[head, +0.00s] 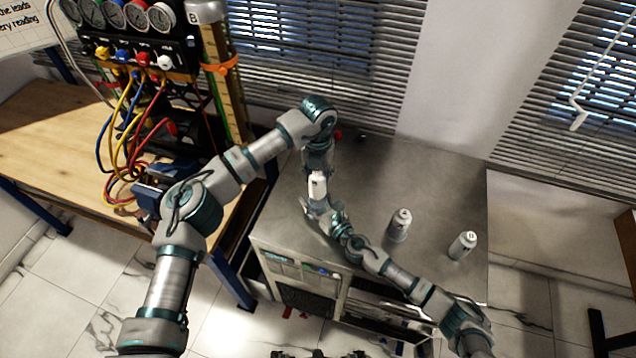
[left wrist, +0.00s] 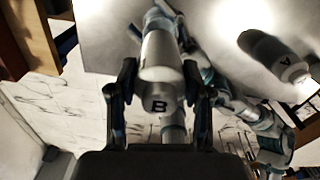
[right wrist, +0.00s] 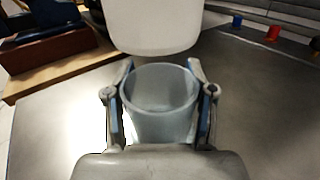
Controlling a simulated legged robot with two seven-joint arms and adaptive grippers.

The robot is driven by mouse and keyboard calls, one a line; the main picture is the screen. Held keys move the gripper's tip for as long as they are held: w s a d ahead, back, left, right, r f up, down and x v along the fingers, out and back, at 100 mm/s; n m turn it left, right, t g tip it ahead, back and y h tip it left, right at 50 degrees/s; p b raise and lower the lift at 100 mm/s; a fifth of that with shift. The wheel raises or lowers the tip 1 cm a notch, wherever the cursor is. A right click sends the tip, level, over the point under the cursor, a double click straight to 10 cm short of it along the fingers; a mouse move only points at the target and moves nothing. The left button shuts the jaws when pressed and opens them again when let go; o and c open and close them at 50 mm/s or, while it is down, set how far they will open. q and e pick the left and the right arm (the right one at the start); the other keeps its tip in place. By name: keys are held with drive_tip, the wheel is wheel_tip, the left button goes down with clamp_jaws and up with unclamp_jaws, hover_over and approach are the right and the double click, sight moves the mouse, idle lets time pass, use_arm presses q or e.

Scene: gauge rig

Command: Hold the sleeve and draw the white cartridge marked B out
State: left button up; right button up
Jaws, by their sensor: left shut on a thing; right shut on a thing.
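The white cartridge marked B (left wrist: 157,105) sits between the fingers of my left gripper (left wrist: 159,66), which is shut on it. In the head view the cartridge (head: 318,183) is upright below my left gripper (head: 318,165). The translucent grey sleeve (right wrist: 158,118) is between the fingers of my right gripper (right wrist: 158,66), which is shut on it above the metal top. In the right wrist view the sleeve's mouth is open and its inside looks empty. The cartridge's pale lower end (right wrist: 155,28) shows beyond the rim and appears clear of it.
Two more white cartridges (head: 400,225) (head: 463,245) stand on the metal cabinet top (head: 440,190); one shows an A (left wrist: 290,68) in the left wrist view. A gauge rig with coloured hoses (head: 125,130) stands on the wooden bench at left.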

drive_tip(key=o, duration=1.2)
drive_tip(key=v, duration=1.2)
drive_tip(key=shift+f, duration=0.15)
drive_tip(key=shift+f, duration=0.1)
